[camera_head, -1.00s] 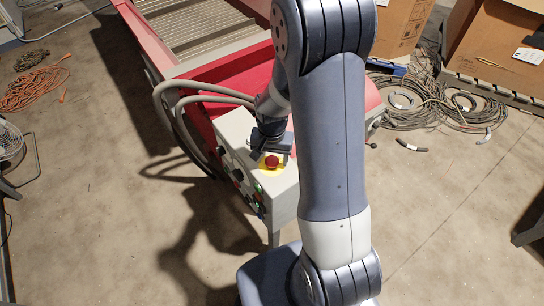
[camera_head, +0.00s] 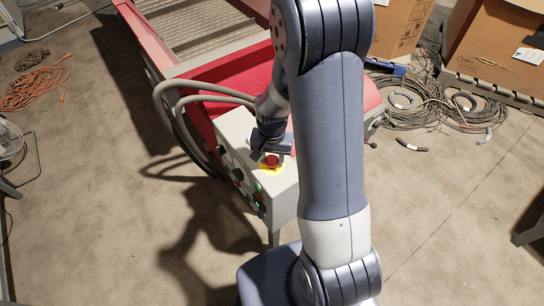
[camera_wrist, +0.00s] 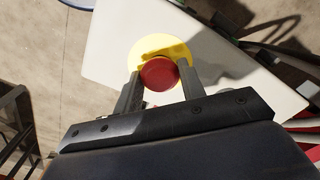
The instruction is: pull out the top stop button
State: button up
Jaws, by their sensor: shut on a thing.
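The red stop button (camera_head: 271,161) sits on a yellow disc (camera_head: 267,171) on top of the pale grey control box (camera_head: 283,185). In the wrist view the red button (camera_wrist: 159,73) lies between the two fingers of my gripper (camera_wrist: 159,78), with the yellow disc (camera_wrist: 150,43) beyond it. My gripper (camera_head: 268,152) is shut on the button from above. Part of the button's far side is hidden by the gripper in the head view.
The red machine (camera_head: 230,80) with a slatted bed stands behind the box. Thick grey hoses (camera_head: 178,100) curve along its left side. Cable coils (camera_head: 440,105) and cardboard boxes (camera_head: 500,45) lie at the right. The floor at the left front is clear.

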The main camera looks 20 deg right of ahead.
aim_at(272, 159)
grip_shut()
jog(key=shift+r+p, duration=0.3)
jog(key=shift+r, duration=0.55)
jog(key=o, duration=1.2)
grip_release()
jog(key=shift+c, duration=0.2)
notch_tip(272, 159, up, 11)
jog(key=shift+f, duration=0.2)
